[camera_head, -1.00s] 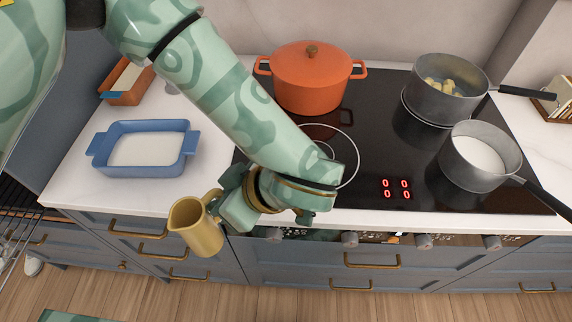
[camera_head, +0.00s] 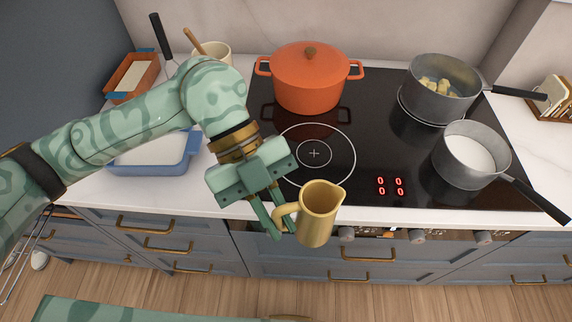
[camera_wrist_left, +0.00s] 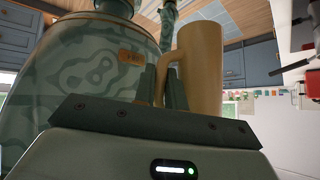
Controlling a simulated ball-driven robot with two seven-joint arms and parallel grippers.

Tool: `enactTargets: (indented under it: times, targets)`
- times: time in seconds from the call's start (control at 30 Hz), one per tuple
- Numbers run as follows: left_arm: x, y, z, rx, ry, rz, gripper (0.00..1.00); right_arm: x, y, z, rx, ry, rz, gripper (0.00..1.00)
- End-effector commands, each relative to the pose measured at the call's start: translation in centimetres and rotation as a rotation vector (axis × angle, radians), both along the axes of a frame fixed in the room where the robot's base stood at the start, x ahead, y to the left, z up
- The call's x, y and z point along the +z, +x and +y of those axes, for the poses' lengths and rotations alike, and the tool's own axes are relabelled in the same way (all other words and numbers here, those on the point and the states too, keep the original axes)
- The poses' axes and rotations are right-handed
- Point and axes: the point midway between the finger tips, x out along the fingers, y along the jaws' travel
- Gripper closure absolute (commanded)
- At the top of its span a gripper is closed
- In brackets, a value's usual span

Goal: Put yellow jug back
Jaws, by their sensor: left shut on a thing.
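The yellow jug (camera_head: 319,214) is in the head view, in front of the stove's front edge and near the middle. My left gripper (camera_head: 276,222) is shut on its handle, on the jug's left side. The jug is roughly upright, a little tilted, and its inside is partly visible from above. In the left wrist view the jug (camera_wrist_left: 203,66) rises beyond the gripper (camera_wrist_left: 165,88), with its handle between the fingers. My right gripper is not in view.
An orange pot (camera_head: 309,78), a pan with yellow pieces (camera_head: 440,100) and a pan of white liquid (camera_head: 466,166) stand on the black hob (camera_head: 373,140). A blue dish (camera_head: 150,168) is partly behind my arm. One hob ring is empty.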

Motion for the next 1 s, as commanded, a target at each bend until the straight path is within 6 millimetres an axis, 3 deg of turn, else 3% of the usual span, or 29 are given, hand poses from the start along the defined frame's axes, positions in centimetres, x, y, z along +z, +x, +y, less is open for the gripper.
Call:
enactTargets:
  times: [0.1,0.2,0.33,0.47,0.57,0.8,1.0]
  targets:
    - [0.9,0.8,1.9,0.356,-0.001,0.006,1.0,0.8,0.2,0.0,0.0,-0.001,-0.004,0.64]
    - [1.2,1.7,3.4,0.594,0.0,0.006,1.0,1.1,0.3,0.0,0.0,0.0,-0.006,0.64]
    - [1.4,2.3,4.7,0.779,-0.002,0.008,1.0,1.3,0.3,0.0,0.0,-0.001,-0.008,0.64]
    - [1.1,3.5,5.1,0.852,-0.004,0.009,1.0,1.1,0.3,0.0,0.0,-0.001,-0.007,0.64]
    - [0.0,5.7,4.7,0.862,-0.004,0.011,1.0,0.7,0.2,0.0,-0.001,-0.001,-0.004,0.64]
    - [-3.8,12.3,3.1,0.857,-0.001,0.017,1.0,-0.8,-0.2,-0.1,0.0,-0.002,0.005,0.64]
    - [-7.3,15.1,2.5,0.856,-0.002,0.014,1.0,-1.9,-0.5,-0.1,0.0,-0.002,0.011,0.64]
